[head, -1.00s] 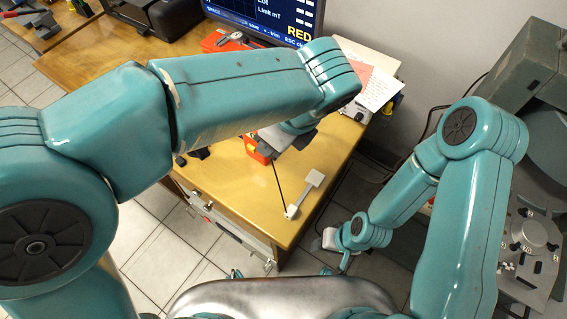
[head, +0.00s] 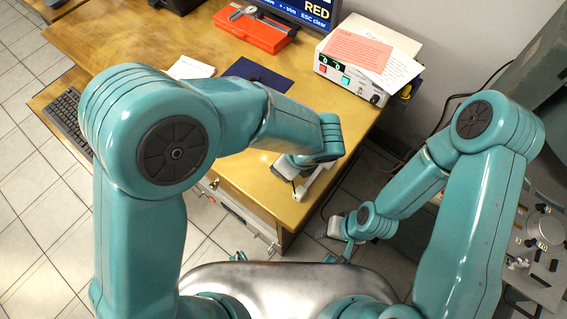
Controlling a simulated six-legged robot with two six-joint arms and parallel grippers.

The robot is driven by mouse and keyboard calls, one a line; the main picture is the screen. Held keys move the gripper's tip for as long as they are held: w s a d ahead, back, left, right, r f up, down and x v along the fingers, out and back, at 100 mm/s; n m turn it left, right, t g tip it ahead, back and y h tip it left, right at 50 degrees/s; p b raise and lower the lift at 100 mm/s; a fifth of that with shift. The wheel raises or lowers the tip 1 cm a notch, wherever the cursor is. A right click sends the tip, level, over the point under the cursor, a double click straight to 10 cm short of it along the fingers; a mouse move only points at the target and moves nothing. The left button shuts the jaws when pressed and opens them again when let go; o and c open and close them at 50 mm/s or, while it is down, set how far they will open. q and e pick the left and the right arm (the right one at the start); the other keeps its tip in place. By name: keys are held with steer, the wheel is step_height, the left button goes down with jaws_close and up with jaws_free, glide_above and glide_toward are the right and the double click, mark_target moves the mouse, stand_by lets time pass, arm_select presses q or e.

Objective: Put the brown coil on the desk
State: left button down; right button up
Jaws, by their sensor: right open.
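I see no brown coil in the head view; my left arm hides part of the desktop. The wooden desk (head: 367,120) fills the upper middle. My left gripper (head: 298,178) is low over the desk's front right part, beside a pale grey stand-like piece (head: 318,182) that it partly hides. I cannot tell whether its jaws are open or touch that piece. My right gripper (head: 334,229) is open, off the desk's right side above the floor, and no held thing shows in it.
A red case (head: 250,33) with a caliper, a dark blue cloth (head: 250,78), a white paper (head: 191,68) and a white instrument box (head: 345,80) with papers on top stand on the desk. A monitor (head: 312,15) is behind. Grey machinery (head: 545,230) stands at right.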

arm_select(q)
steer(key=shift+f, duration=0.1)
steer(key=shift+f, duration=0.15)
steer(key=c, duration=0.9)
jaws_free()
arm_select(e)
steer(key=shift+f, duration=0.15)
